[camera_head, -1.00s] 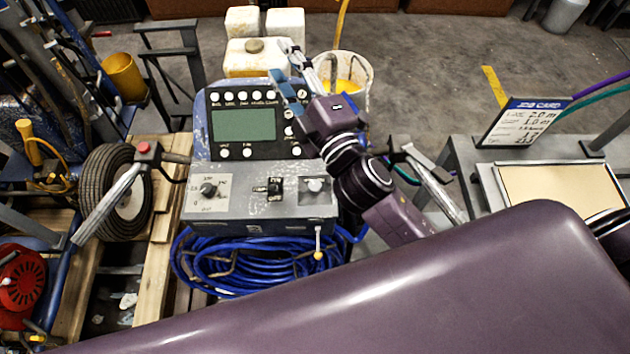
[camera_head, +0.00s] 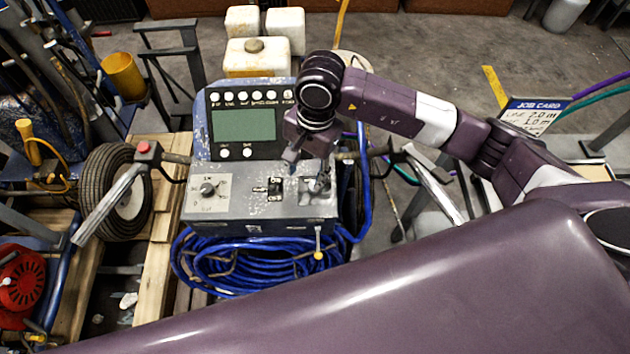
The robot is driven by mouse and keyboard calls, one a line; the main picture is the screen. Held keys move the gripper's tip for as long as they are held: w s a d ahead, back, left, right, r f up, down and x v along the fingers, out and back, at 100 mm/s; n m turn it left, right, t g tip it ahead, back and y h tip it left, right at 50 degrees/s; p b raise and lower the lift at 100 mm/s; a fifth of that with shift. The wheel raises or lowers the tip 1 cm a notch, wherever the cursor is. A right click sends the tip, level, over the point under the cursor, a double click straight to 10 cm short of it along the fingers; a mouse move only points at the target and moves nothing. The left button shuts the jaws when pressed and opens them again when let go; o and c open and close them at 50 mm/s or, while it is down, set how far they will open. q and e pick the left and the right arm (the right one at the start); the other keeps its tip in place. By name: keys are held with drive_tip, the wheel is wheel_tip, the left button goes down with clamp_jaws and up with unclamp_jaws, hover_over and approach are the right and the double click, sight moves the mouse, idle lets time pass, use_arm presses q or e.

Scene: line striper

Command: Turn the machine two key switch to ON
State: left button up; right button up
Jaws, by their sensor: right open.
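The striper's grey control panel (camera_head: 235,207) stands at the centre, below a screen (camera_head: 245,125). It carries a round knob (camera_head: 208,189) at left, a small dark switch (camera_head: 268,187) in the middle, and a control at its right end that my right gripper largely covers. I cannot read the labels or tell which way the key switch points. My right gripper (camera_head: 308,174) is open and points down over the right end of the panel, its fingers close to that control. Whether they touch it is unclear. My left gripper is out of view.
A handlebar grip with a red button (camera_head: 144,148) sticks out left of the panel. Coiled blue hose (camera_head: 235,265) lies below it. White jugs (camera_head: 285,25) stand behind. A job card (camera_head: 535,115) stands at right, partly behind my arm.

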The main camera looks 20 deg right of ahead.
drive_tip(key=shift+w+d+h, duration=0.15)
drive_tip(key=shift+d+h, duration=0.05)
drive_tip(key=shift+d, duration=0.3)
drive_tip(key=shift+w+d+h, duration=0.15)
drive_tip(key=shift+d+h, duration=0.05)
drive_tip(key=shift+d, duration=0.3)
drive_tip(key=shift+d+f, duration=0.2)
drive_tip(key=shift+d, duration=0.1)
wheel_tip(320, 180, down, 7)
drive_tip(key=shift+w+a+f+p, duration=0.1)
drive_tip(key=shift+a+f+p, duration=0.05)
drive_tip(key=shift+p, duration=0.8)
clamp_jaws()
